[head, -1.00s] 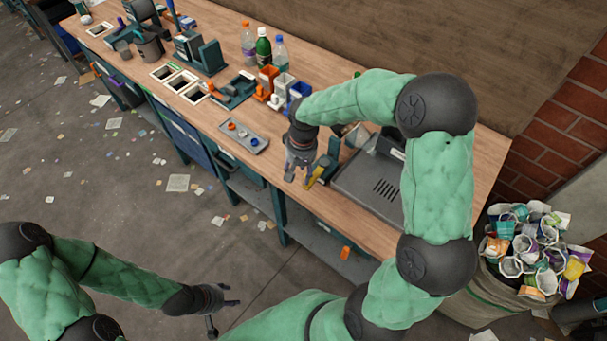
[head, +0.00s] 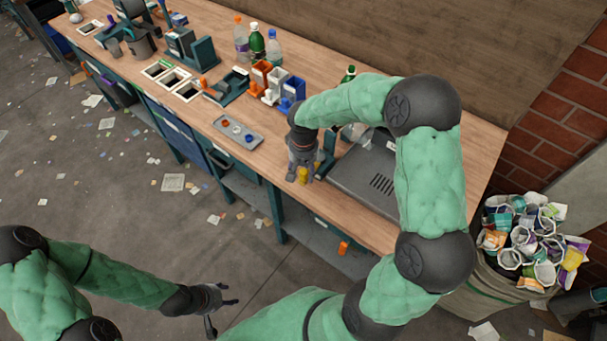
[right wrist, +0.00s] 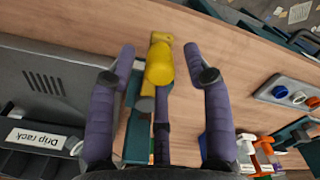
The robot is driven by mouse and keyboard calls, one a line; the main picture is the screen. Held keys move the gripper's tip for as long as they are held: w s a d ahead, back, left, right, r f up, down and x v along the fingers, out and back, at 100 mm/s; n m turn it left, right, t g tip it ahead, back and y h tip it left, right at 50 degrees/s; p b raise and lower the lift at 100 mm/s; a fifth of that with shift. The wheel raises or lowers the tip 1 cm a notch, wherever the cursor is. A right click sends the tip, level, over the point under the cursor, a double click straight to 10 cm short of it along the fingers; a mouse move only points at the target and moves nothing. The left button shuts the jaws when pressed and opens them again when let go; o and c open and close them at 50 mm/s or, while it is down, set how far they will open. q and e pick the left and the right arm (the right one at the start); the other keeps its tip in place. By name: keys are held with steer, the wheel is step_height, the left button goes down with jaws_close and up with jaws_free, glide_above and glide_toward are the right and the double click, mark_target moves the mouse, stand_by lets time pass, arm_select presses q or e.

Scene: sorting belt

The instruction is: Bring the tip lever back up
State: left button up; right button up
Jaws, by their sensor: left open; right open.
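The tip lever (right wrist: 160,62) has a yellow handle and a dark stem. In the right wrist view its yellow end lies between the two spread fingers of my right gripper (right wrist: 160,52), with a gap on each side. My left gripper (head: 226,304) is open and empty, away from the bench.
A grey drip rack (head: 365,190) sits beside the lever, its label readable in the right wrist view (right wrist: 45,138). A small tray with round caps (head: 238,132) lies to the left. Coloured holders (head: 275,83) and bottles (head: 257,42) stand behind. A full sack (head: 485,300) stands at the right.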

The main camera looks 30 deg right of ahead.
steer(key=shift+f, duration=0.85)
jaws_close()
